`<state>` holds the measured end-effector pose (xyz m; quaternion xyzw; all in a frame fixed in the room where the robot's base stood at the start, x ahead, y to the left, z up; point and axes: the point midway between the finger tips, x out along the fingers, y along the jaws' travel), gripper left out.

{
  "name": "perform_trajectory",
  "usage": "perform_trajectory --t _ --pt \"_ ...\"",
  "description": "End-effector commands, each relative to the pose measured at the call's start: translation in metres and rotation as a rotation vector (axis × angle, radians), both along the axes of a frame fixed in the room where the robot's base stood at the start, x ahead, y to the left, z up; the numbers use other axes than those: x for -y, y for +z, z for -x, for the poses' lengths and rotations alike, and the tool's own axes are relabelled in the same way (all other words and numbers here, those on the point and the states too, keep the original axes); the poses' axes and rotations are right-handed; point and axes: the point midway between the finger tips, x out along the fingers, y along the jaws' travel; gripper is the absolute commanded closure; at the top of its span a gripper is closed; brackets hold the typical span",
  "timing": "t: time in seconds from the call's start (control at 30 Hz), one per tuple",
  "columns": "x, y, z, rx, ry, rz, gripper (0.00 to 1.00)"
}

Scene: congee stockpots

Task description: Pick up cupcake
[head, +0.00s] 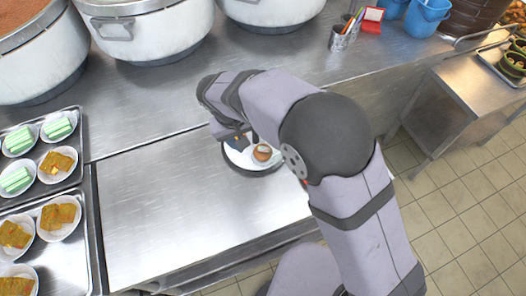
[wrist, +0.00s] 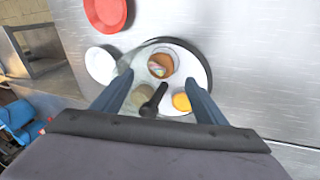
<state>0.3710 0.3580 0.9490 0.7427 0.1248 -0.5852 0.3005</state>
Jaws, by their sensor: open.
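A small brown, round item that looks like the cupcake (head: 262,152) sits on a white plate with a dark rim (head: 235,160) in the head view, partly hidden by my arm. In the wrist view a brown, cupcake-like item with a pale, colourful top (wrist: 160,66) lies on the plate (wrist: 196,66), just beyond my fingertips. My gripper (wrist: 159,78) is open, with its two blue-grey fingers apart and nothing seen held between them.
An orange round item (wrist: 181,102), a beige round item (wrist: 142,95) and a dark stick-like item (wrist: 153,104) lie by the fingers. A white dish (wrist: 101,65) and a red dish (wrist: 105,13) are beside the plate. Large pots (head: 150,30) stand behind; trays (head: 75,130) lie left.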

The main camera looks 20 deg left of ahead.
Motion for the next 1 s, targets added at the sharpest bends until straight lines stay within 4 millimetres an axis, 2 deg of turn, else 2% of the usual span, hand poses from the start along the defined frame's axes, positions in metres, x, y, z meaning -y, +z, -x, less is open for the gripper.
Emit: perform_trajectory --t 0.23,0.5,0.73,1.0 --pt "0.001 -0.002 0.000 0.005 -0.040 -0.011 0.34" --pt "0.004 -0.019 -0.005 0.004 -0.037 -0.011 0.34" --pt "0.005 -0.025 -0.007 0.004 -0.038 -0.010 0.34" --pt "0.010 -0.054 -0.016 0.003 -0.038 -0.010 0.34"
